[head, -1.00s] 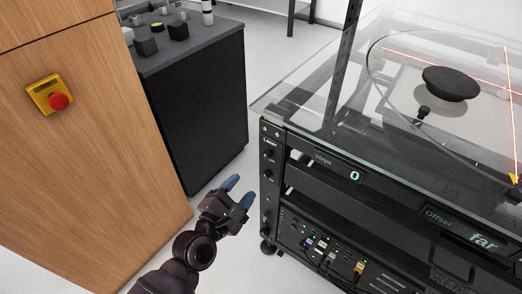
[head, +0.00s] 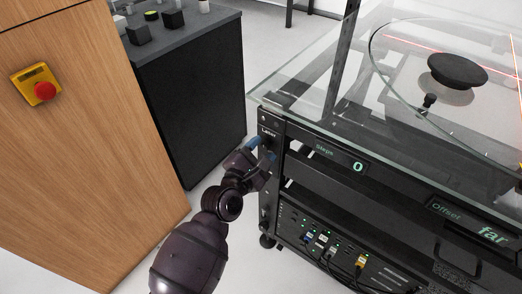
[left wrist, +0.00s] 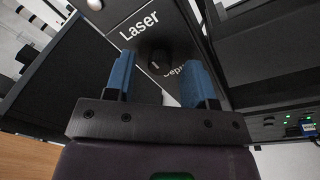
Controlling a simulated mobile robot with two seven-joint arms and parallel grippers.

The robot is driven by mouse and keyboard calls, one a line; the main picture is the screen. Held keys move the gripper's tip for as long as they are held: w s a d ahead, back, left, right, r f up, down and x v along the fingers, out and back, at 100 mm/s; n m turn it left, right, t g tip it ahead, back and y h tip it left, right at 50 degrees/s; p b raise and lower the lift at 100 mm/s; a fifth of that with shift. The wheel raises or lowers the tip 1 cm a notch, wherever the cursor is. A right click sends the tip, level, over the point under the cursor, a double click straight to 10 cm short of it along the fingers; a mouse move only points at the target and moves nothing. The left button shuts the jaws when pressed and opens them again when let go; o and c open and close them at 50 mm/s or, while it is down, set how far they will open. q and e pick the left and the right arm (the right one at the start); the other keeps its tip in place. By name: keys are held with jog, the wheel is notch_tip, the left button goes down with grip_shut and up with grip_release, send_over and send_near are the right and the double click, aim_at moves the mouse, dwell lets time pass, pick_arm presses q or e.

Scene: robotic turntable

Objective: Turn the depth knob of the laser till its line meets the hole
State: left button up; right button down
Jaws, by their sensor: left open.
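My left gripper (head: 261,150) is open at the Laser panel (head: 268,131) on the rack's front left corner. In the left wrist view, a dark round knob (left wrist: 160,63) shows between the blue fingertips (left wrist: 158,58), under the word "Laser" and above a partly hidden label starting "Dep". I cannot tell whether the fingers touch it. The gripper hides the knob in the head view. Red laser lines (head: 410,44) cross the glass turntable (head: 395,100) at upper right. I cannot make out the hole. The offset display (head: 490,235) reads "far". My right gripper is out of view.
The steps display (head: 358,167) reads 0. A black disc (head: 457,71) sits over the turntable's middle. The glass top (head: 290,85) overhangs the panel. A wooden cabinet (head: 90,170) with a red emergency button (head: 45,91) and a dark bench (head: 195,105) stand left.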

pick_arm(q)
jog(key=c, duration=0.9)
jog(key=shift+m, duration=0.3)
